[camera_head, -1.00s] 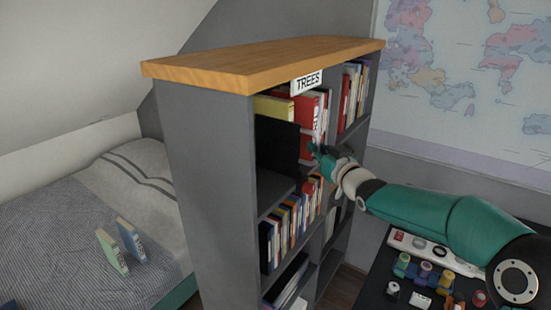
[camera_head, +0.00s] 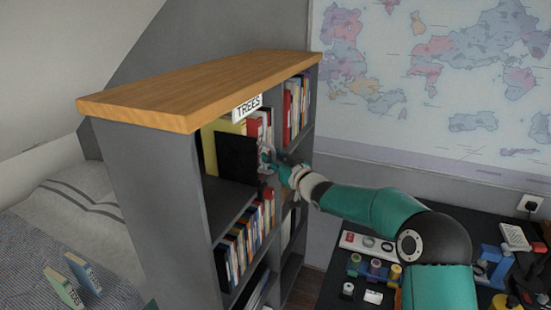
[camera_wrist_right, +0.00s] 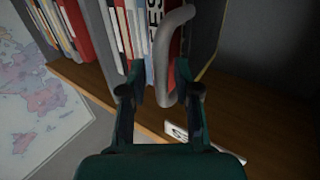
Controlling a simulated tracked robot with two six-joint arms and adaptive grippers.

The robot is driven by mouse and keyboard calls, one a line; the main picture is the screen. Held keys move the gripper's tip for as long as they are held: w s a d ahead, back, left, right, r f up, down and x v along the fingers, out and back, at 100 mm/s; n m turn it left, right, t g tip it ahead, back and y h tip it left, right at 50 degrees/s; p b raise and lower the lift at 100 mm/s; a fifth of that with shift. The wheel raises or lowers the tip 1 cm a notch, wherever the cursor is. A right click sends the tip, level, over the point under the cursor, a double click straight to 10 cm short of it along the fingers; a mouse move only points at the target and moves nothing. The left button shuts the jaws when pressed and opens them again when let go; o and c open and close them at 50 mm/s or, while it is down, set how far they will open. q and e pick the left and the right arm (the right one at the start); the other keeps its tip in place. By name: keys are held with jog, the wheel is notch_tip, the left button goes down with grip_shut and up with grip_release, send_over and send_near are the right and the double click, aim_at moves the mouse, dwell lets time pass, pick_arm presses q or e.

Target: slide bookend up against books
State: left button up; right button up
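My right gripper (camera_head: 268,161) is at the panel's front edge. In the right wrist view its fingers (camera_wrist_right: 160,88) stand apart on either side of a curved grey bar (camera_wrist_right: 168,62), with a gap to the left finger. The bar looks like a handle of the bookend. My left gripper does not show.
The wooden bookcase top (camera_head: 205,85) overhangs the shelf just above my gripper. A shelf of books (camera_head: 246,240) lies below. A dark desk (camera_head: 385,228) with small items is at right, a bed (camera_head: 75,225) at left.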

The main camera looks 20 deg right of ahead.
dwell(0.3)
jog(key=s+d, duration=0.1)
jog(key=s, duration=1)
jog(key=shift+s+d, duration=0.35)
jog(key=shift+s, duration=0.05)
